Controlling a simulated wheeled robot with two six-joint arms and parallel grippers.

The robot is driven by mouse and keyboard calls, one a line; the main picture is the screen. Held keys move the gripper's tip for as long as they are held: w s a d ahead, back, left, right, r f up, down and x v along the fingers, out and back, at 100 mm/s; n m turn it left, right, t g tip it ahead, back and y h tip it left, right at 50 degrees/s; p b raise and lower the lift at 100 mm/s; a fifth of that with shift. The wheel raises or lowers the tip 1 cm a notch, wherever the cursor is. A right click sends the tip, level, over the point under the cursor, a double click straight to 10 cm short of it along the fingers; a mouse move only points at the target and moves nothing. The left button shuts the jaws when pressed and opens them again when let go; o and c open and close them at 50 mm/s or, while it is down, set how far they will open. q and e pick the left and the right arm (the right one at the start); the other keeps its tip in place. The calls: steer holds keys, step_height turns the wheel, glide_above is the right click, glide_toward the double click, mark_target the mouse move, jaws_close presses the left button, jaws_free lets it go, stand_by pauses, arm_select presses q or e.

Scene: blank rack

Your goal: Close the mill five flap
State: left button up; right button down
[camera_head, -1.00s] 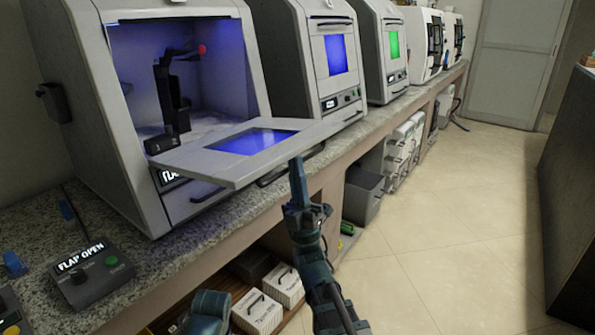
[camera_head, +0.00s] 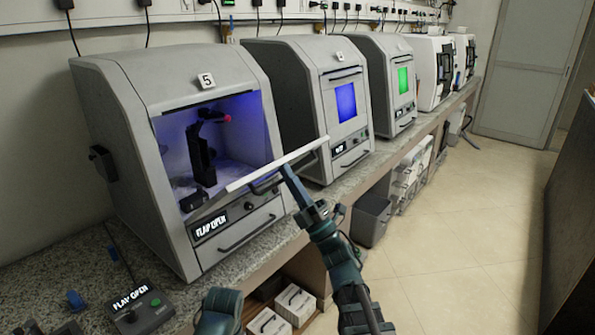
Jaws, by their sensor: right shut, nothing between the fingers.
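Mill five (camera_head: 130,130) is the nearest grey machine, with a "5" label on top and a blue-lit chamber. Its flap (camera_head: 272,169) is open and juts out in front, seen almost edge-on. The flap's handle hangs under it. The mill's display (camera_head: 210,226) reads "FLAP OPEN". My right gripper (camera_head: 290,178) is shut and empty, its tip at the underside of the flap near the outer edge, seemingly touching it. A part of my left arm shows at the bottom edge; my left gripper is out of view.
A control box (camera_head: 145,312) on the granite counter (camera_head: 75,268) also reads "FLAP OPEN". Two similar machines with shut flaps, one with a blue window (camera_head: 346,103) and one with a green (camera_head: 403,80), stand to the right. White boxes (camera_head: 295,303) lie below. The floor at right is clear.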

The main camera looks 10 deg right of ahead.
steer(key=w+a+r+g+h+p, duration=0.2)
steer(key=w+a+r+p, duration=0.4)
steer(key=w+p, duration=0.3)
steer(key=w+a+r+g+h+p, duration=0.1)
steer(key=w+a+r+g+p, duration=0.1)
steer(key=w+a+r+p, duration=0.4)
steer(key=shift+w+a+g+h+p, duration=0.4)
steer(key=shift+w+a+p, duration=0.8)
steer(key=shift+p, duration=1.15)
steer(key=shift+w+d, duration=0.2)
steer(key=shift+w, duration=0.05)
